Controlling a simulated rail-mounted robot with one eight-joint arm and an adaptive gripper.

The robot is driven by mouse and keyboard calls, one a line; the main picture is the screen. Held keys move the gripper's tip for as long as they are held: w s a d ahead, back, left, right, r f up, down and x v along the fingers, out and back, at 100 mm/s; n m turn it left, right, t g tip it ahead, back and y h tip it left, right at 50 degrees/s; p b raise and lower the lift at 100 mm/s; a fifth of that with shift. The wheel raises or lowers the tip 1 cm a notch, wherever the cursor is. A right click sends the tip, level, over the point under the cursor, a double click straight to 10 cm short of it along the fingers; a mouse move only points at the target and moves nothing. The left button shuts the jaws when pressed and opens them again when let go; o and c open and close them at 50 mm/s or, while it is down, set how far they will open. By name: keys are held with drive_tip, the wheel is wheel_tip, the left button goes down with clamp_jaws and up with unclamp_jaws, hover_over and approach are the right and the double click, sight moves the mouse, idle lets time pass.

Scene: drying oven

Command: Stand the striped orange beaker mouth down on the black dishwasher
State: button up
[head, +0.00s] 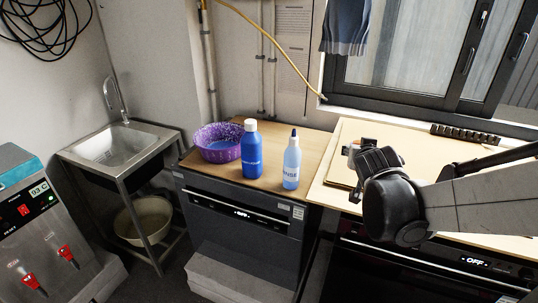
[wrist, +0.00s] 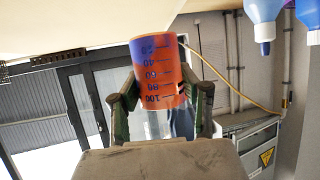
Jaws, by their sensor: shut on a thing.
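The striped orange beaker (wrist: 160,72) is between the two fingers of my gripper (wrist: 160,98) in the wrist view. It is orange with a blue-purple side and dark blue marks, the 100 mark nearest my palm in that picture. I cannot tell which end is its mouth. In the head view my gripper (head: 368,160) is over the pale worktop at the right, and the beaker is mostly hidden by it. The black dishwasher (head: 240,218) stands left of my gripper, with a brown wooden top (head: 212,172).
On the dishwasher top stand a purple bowl (head: 219,150), a blue bottle (head: 252,152) and a light blue rinse bottle (head: 291,165). A second black appliance (head: 430,270) is under the pale worktop (head: 335,172). A sink (head: 112,143) is at the left. Some front wooden top is bare.

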drive_tip(key=shift+f+n+y+b, duration=0.25)
drive_tip(key=shift+n+y+b, duration=0.05)
drive_tip(key=shift+b, duration=0.45)
drive_tip(key=shift+w+a+r+y+b, duration=0.15)
drive_tip(key=shift+r+y+b, duration=0.15)
drive_tip(key=shift+b, duration=0.4)
drive_tip(key=w+a+r+n+y+b, duration=0.2)
drive_tip(key=w+a+b, duration=0.15)
drive_tip(key=w, duration=0.25)
drive_tip(key=n+g+y+b, duration=0.2)
drive_tip(key=n+g+y, duration=0.2)
drive_tip(key=n+y, duration=0.5)
hover_over(270, 157)
wheel_tip(270, 157, down, 21)
drive_tip(key=shift+r, duration=0.1)
